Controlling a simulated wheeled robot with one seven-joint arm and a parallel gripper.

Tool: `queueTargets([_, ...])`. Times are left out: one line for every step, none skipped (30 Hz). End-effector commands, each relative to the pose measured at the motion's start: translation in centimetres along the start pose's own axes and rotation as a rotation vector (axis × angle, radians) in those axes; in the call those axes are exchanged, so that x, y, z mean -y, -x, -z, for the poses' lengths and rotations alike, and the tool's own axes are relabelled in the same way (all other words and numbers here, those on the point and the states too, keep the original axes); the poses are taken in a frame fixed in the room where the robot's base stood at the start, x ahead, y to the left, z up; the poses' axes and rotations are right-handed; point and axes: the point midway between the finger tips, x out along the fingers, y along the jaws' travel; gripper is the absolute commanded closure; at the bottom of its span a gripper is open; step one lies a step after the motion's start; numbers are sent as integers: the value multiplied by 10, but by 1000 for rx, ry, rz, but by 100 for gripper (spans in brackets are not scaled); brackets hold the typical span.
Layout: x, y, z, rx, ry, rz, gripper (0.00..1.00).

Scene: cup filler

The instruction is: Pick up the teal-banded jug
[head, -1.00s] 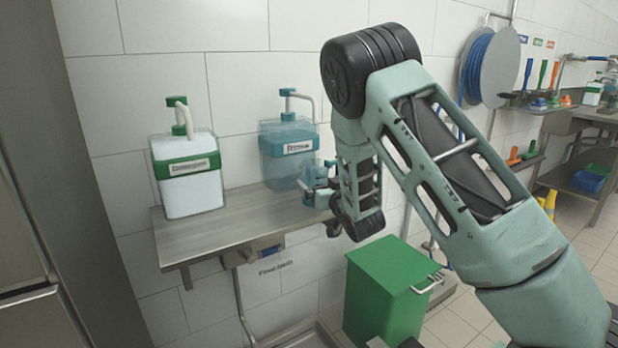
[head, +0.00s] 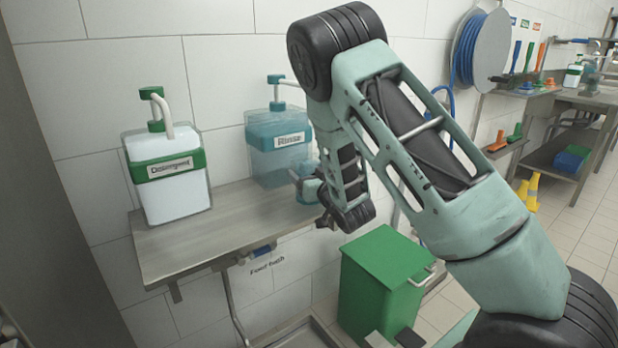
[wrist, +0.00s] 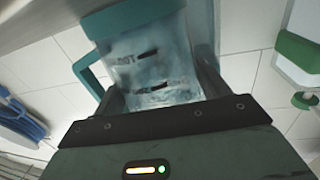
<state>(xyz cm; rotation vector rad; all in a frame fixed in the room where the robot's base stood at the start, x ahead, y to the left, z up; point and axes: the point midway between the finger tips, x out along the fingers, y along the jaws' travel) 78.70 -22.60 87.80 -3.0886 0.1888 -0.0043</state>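The teal-banded jug (wrist: 165,58) is clear-walled, with a teal rim and a teal handle at its left in the wrist view. My gripper (wrist: 160,92) has one finger against each side of it and appears shut on it. Cloudy content or wall markings show inside, too blurred to tell. In the head view the jug (head: 307,187) is small and partly hidden by my gripper (head: 323,194), at the right end of the shelf. I cannot tell whether its base touches the shelf.
A metal wall shelf (head: 200,235) carries a white, green-banded detergent dispenser (head: 167,190) and a teal rinse dispenser (head: 276,155), close behind the jug. A green bin (head: 380,275) stands below on the right. A hose reel (head: 485,45) hangs on the wall.

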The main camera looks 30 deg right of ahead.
Motion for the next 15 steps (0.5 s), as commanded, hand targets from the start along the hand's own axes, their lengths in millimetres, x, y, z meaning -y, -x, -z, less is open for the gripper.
queueTargets([0,0,0,0,0,0,40])
queueTargets([0,0,0,0,0,0,48])
queueTargets([0,0,0,0,0,0,52])
queueTargets([0,0,0,0,0,0,52])
queueTargets([0,0,0,-1,0,0,52])
queueTargets([0,0,0,-1,0,0,52])
queueTargets([0,0,0,-1,0,0,52])
queueTargets([0,0,0,-1,0,0,52])
queueTargets([0,0,0,-1,0,0,52])
queueTargets([0,0,1,-1,0,0,52])
queueTargets([0,0,1,-1,0,0,52])
queueTargets([0,0,2,-2,0,0,52])
queueTargets([0,0,4,-2,-1,0,52])
queueTargets([0,0,6,-2,-1,0,52])
queueTargets([0,0,8,-2,-1,-1,52])
